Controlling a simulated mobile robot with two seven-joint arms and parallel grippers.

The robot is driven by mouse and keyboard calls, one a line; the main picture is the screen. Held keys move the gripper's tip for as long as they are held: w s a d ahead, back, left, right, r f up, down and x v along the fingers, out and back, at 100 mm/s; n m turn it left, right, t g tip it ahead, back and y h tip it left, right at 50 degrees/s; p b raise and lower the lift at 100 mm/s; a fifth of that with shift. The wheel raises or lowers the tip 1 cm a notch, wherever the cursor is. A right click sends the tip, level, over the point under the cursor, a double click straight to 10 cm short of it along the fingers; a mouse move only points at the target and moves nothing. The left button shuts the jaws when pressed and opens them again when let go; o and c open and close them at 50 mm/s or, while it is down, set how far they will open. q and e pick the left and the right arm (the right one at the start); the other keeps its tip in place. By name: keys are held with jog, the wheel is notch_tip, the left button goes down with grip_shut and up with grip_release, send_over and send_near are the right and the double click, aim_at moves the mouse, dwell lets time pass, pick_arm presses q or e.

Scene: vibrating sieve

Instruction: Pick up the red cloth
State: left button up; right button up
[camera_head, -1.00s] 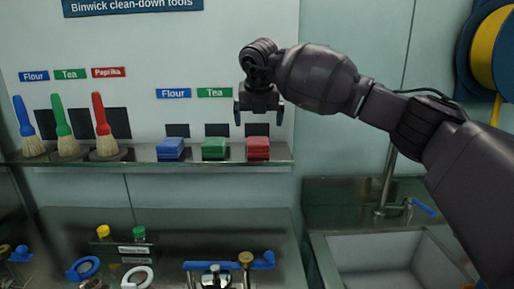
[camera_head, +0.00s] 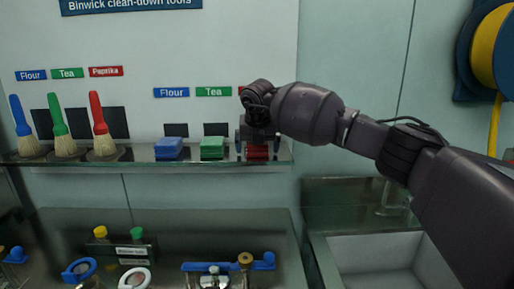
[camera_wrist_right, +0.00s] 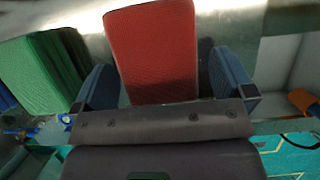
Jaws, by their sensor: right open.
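The red cloth (camera_head: 257,153) is a folded stack at the right end of the metal shelf, partly hidden behind my right gripper in the head view. In the right wrist view the red cloth (camera_wrist_right: 152,52) lies between the two blue fingers. My right gripper (camera_head: 257,149) is open, with one finger on each side of the cloth; small gaps show between the fingers and the cloth in the wrist view. My left gripper is not in view.
A green cloth (camera_head: 212,148) and a blue cloth (camera_head: 169,148) lie on the shelf (camera_head: 140,157) to the left. Several brushes stand farther left. Below are a bench with jars and blue-handled fittings (camera_head: 228,267) and a sink (camera_head: 375,250) at right.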

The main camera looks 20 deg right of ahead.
jog(key=shift+r, duration=0.1)
jog(key=shift+c, duration=0.2)
jog(key=c, duration=1)
notch_tip(320, 180, up, 20)
jog(key=shift+r, duration=0.1)
